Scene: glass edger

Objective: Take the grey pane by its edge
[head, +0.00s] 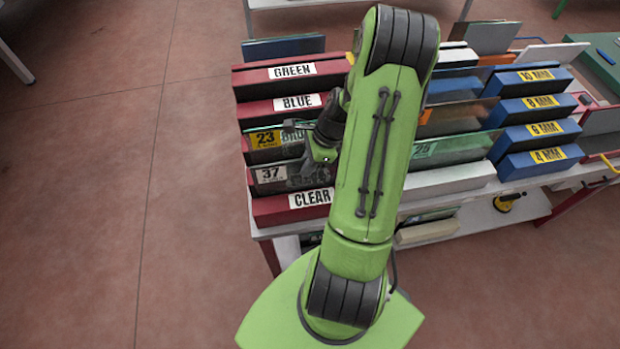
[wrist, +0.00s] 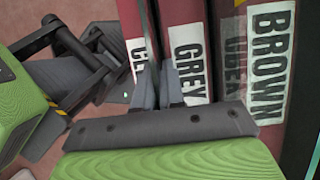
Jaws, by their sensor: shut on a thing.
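The grey pane (head: 268,186) carries a "37" label and stands on edge in the slot between the red GREY and CLEAR blocks. The GREY lettering shows dimly through it in the head view. In the wrist view the pane (wrist: 148,35) is a thin edge-on strip between the GREY block (wrist: 188,45) and the block beside it. My gripper (wrist: 160,85) is shut on the pane's edge, one finger on each side. In the head view my gripper (head: 308,172) is at the pane's right part, and my arm hides some of the rack.
Red blocks marked GREEN (head: 292,70), BLUE (head: 297,102) and CLEAR (head: 310,198) line the rack's left side. A pane labelled "23" (head: 265,138) stands behind the grey one. Blue blocks marked in MM (head: 545,128) stand at right. Left floor is clear.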

